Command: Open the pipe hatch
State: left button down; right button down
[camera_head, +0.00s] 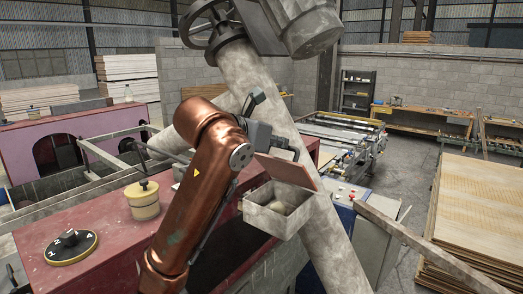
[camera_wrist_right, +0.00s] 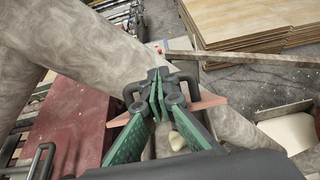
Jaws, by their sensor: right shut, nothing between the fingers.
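The grey concrete-like pipe (camera_head: 262,95) slants down through the middle of the head view and also crosses the right wrist view (camera_wrist_right: 90,45). A box-shaped hatch (camera_head: 268,217) juts from its side. Its reddish lid (camera_head: 288,171) stands raised and tilted, leaving the box open with a pale lump inside. My right gripper (camera_head: 290,150) is at the lid's upper edge, partly hidden by its own arm. In the right wrist view its green fingers (camera_wrist_right: 158,82) are shut and empty, with the lid (camera_wrist_right: 207,103) just behind them; contact is unclear. My left gripper is out of view.
A red machine top (camera_head: 110,225) with a dial (camera_head: 71,247) and a cream knobbed pot (camera_head: 143,200) lies left of the arm. A valve wheel (camera_head: 212,25) sits above. Veneer stacks (camera_head: 480,215) stand right, beyond a slanting grey beam (camera_head: 410,240).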

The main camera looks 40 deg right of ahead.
jog(key=d, duration=0.1)
jog(key=d+r, duration=0.1)
jog(key=d, duration=0.1)
jog(key=shift+w, duration=0.2)
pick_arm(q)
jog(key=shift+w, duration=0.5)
pick_arm(e)
jog(key=shift+w+d+r, duration=0.15)
jog(key=shift+d+r, duration=0.1)
jog(key=shift+d, duration=0.35)
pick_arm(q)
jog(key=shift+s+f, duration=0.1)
pick_arm(e)
jog(key=a, duration=0.3)
jog(key=a+b, duration=0.1)
jog(key=shift+s+a+r, duration=0.15)
jog(key=shift+s+r, duration=0.1)
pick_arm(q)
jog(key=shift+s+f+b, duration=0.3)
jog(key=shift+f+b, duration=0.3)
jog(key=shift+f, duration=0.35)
pick_arm(e)
jog(key=s+a+r, duration=0.1)
jog(key=a+r, duration=0.5)
jog(key=r, duration=0.2)
